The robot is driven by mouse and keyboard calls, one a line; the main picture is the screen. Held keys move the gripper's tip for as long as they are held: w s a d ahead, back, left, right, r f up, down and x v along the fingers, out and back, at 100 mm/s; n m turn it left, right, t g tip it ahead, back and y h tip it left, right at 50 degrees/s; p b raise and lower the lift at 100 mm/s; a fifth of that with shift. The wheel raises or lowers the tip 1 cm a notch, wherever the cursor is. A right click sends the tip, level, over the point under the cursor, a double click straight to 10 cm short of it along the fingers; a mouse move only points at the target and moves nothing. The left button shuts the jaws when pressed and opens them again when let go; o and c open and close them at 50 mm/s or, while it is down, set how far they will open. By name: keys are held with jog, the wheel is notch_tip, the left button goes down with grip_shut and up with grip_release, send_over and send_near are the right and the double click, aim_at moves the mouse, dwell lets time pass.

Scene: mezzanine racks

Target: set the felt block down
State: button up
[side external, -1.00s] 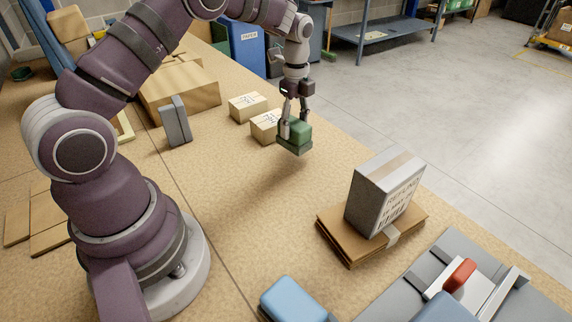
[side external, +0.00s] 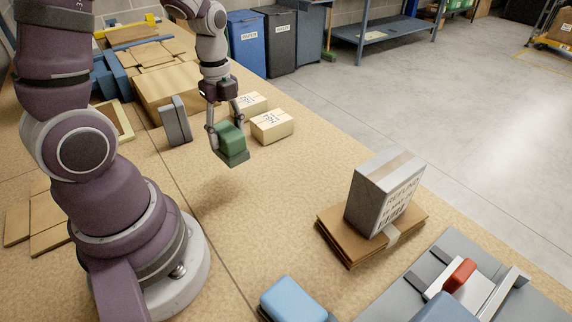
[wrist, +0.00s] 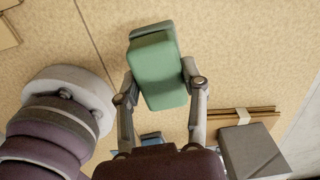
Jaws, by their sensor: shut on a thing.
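The felt block (side external: 231,142) is green with a darker, flat bottom part. My gripper (side external: 226,128) is shut on it and holds it above the tan worktop, with a soft shadow on the surface below. In the wrist view, the felt block (wrist: 159,72) sits tilted between the two fingers of my gripper (wrist: 158,85), and its dark part shows at the far end.
Two small cartons (side external: 272,126) stand just right of the block, and a grey upright piece (side external: 175,121) stands to its left. A grey box (side external: 385,193) rests on flat cardboard (side external: 343,247) at the right. The middle of the worktop (side external: 245,220) is clear.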

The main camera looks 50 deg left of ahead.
jog(key=a, duration=0.6)
jog(key=shift+m, duration=0.4)
jog(key=f, duration=0.6)
jog(key=shift+s+a+f, duration=0.15)
jog(key=shift+a, duration=0.05)
jog(key=o, duration=1.2)
jog(key=shift+f, duration=0.1)
jog(key=shift+c, duration=0.2)
